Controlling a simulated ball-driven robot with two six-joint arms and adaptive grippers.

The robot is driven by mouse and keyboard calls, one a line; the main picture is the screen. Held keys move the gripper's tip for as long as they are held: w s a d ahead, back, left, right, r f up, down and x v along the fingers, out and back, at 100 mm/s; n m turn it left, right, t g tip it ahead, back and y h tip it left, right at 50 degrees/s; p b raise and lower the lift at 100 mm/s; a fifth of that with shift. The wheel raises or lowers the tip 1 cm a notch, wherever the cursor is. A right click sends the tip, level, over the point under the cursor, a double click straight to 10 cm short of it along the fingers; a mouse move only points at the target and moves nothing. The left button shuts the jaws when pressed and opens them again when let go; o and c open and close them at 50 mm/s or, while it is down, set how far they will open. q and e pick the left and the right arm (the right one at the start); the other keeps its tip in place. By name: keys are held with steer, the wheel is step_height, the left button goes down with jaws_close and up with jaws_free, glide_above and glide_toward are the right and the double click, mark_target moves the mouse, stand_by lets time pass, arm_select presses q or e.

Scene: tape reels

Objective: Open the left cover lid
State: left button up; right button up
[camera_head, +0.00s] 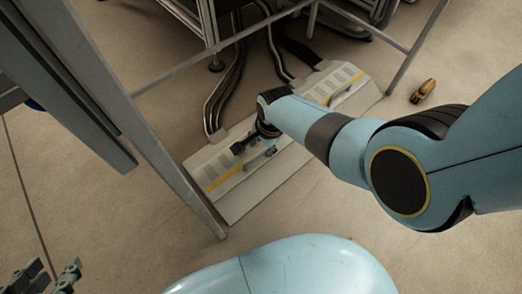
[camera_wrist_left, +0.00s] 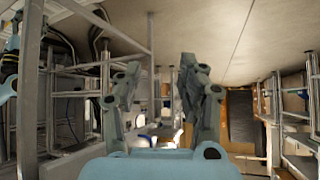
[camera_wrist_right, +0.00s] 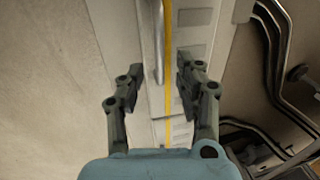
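The left cover lid (camera_head: 212,172) is a pale grey panel with a yellow stripe on a low floor box, and it looks shut. Its metal handle (camera_head: 262,160) lies along the stripe. My right arm reaches over the box, with my right gripper (camera_head: 254,146) low by the lid's handle and partly hidden by the arm. In the right wrist view, my right gripper (camera_wrist_right: 158,80) is open, with the bar-like handle (camera_wrist_right: 159,42) and yellow stripe (camera_wrist_right: 168,70) between its fingers; contact cannot be told. My left gripper (camera_head: 45,278) is open and empty at bottom left, as the left wrist view (camera_wrist_left: 162,75) shows.
The right cover lid (camera_head: 350,88) has its own stripe and handle. Dark cables (camera_head: 226,88) run behind the box. A metal frame leg (camera_head: 180,185) stands left of it. A small brown object (camera_head: 423,91) lies on the floor at right. Open floor lies in front.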

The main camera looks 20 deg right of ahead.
mark_target(260, 151)
steer(key=shift+f, duration=0.65)
steer(key=shift+w+f+b, duration=0.1)
steer(key=shift+f+b, duration=0.5)
steer(key=shift+b, duration=0.15)
steer(key=shift+w+a+f+b, duration=0.1)
steer(key=shift+f+b, duration=0.2)
steer(key=shift+f, duration=0.05)
arm_select(q)
steer(key=shift+w+d+r+t, duration=0.2)
steer(key=shift+r+t, duration=0.15)
steer(key=shift+t, duration=0.65)
steer(key=shift+w+d+r+t, duration=0.2)
steer(key=shift+r+t, duration=0.1)
steer(key=shift+t, duration=0.7)
arm_select(e)
steer(key=shift+w, duration=0.1)
jaws_close()
